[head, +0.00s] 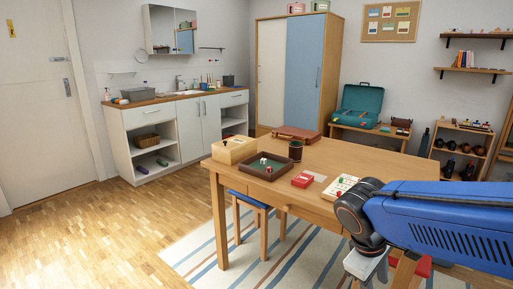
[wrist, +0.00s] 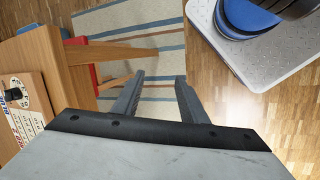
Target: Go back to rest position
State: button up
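My gripper shows in the wrist view (wrist: 158,82) with its two dark fingers apart and nothing between them. It points down over the striped rug (wrist: 150,45) beside the wooden table. In the head view my blue arm reaches in from the right, and the gripper body (head: 368,262) hangs low at the table's front right edge. Its fingertips are out of sight in that view. The task names no object. The frames show no drawer clearly pulled out.
The wooden table (head: 330,165) carries a wooden box (head: 234,151), a green-lined tray (head: 266,167), a dark cup (head: 295,151), a red card box (head: 303,180) and a white board with pieces (head: 340,187). A blue stool (head: 250,201) stands under it. The floor at left is clear.

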jog(key=s+r+m+t+y, duration=0.2)
jog(key=s+m+t+y, duration=0.1)
jog(key=s+m, duration=0.3)
jog(key=shift+d+r+m+t+y, duration=0.3)
jog(key=shift+d+m+t+y, duration=0.15)
jog(key=shift+m, duration=0.25)
dwell(0.4)
